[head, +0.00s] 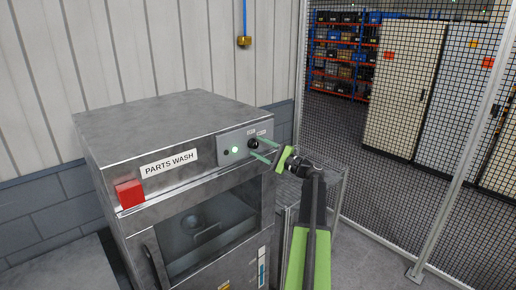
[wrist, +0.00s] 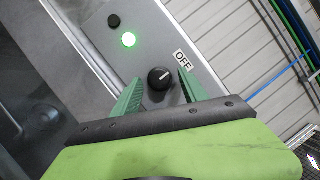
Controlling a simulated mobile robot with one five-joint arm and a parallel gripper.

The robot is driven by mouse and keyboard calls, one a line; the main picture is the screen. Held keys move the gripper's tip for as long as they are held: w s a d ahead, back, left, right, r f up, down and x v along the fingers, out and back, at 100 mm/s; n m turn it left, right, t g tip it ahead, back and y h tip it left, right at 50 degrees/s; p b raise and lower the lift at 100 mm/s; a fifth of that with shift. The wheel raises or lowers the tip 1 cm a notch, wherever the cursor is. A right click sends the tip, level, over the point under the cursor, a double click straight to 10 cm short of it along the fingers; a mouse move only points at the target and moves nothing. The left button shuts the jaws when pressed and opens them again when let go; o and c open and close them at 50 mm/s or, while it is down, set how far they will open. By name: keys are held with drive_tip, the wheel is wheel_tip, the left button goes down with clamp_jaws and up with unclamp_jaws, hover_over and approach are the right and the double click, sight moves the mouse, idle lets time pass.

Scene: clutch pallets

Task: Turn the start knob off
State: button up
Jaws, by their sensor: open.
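The start knob (wrist: 159,78) is a round black dial with a white pointer line on the machine's grey control panel (wrist: 112,55). In the wrist view the line slants up and right, roughly toward the OFF label (wrist: 181,60). In the head view the knob (head: 253,144) is small and its pointer cannot be read. My gripper (wrist: 159,82) is open, with one green finger on each side of the knob and gaps visible between. In the head view my gripper (head: 256,148) reaches the panel from the right. Whether the fingers touch the panel is unclear.
A lit green lamp (wrist: 129,40) and a black button (wrist: 113,20) sit beside the knob. The parts wash machine (head: 165,115) has a red box (head: 130,193) at its front left. A mesh fence (head: 400,190) stands at the right.

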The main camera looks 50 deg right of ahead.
drive_tip(key=b+v, duration=0.3)
drive_tip(key=v, duration=1.3)
drive_tip(key=shift+s+d, duration=0.15)
drive_tip(key=shift+s, duration=0.15)
drive_tip(key=shift+f, duration=0.1)
